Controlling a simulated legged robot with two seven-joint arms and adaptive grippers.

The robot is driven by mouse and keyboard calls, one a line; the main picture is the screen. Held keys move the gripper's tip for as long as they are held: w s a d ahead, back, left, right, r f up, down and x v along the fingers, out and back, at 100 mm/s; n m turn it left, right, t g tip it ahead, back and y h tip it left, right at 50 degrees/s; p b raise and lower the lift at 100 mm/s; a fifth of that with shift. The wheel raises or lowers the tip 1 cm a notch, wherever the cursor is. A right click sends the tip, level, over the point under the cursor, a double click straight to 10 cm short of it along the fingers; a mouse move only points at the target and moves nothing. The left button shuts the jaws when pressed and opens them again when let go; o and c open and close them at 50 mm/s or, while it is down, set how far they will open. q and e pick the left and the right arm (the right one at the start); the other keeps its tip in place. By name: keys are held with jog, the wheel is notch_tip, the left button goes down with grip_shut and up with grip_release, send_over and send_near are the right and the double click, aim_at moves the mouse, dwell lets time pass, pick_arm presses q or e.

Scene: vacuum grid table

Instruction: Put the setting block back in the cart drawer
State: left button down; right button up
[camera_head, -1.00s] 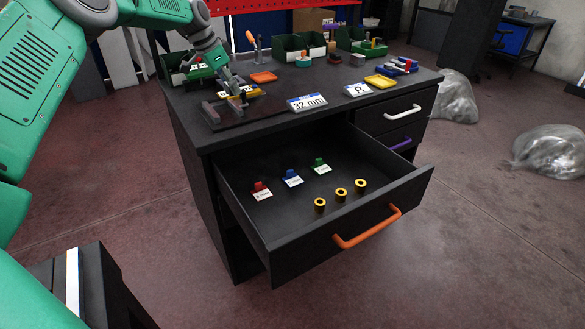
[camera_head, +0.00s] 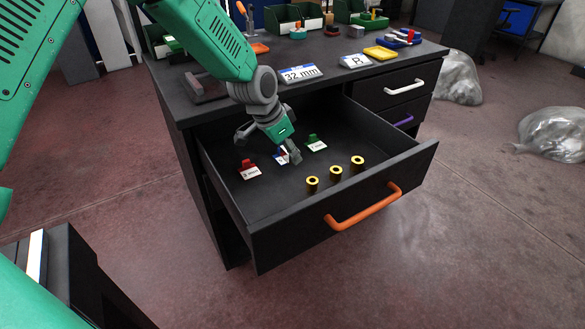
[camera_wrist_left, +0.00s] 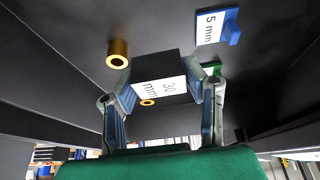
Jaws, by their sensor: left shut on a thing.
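My left gripper (camera_head: 272,148) reaches down into the open drawer (camera_head: 385,165), above its floor. In the left wrist view, the gripper (camera_wrist_left: 163,95) is shut on a black block (camera_wrist_left: 152,66) with a white label reading "30 mm". The drawer has an orange handle (camera_head: 362,208). My right gripper is not in view.
In the drawer are a red labelled piece (camera_head: 249,169), a blue one reading "5 mm" (camera_wrist_left: 215,27), a green one (camera_head: 315,143) and three yellow-black bushings (camera_head: 336,170). The cart top holds a "32 mm" sign (camera_head: 299,74), an "R" sign (camera_head: 355,61) and bins.

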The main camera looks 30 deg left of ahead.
aim_at(293, 177)
pick_arm(q)
notch_tip(293, 177, down, 3)
jog(key=shift+w+d+f, duration=0.15)
jog(key=shift+f, duration=0.05)
notch_tip(293, 177, down, 4)
jog(key=shift+r+b, duration=0.2)
jog(key=shift+b, duration=0.4)
jog(key=shift+r, duration=0.1)
jog(key=c, duration=1)
grip_release()
jog(key=shift+o, duration=0.2)
jog(key=p+v, duration=0.2)
jog(key=v, duration=1)
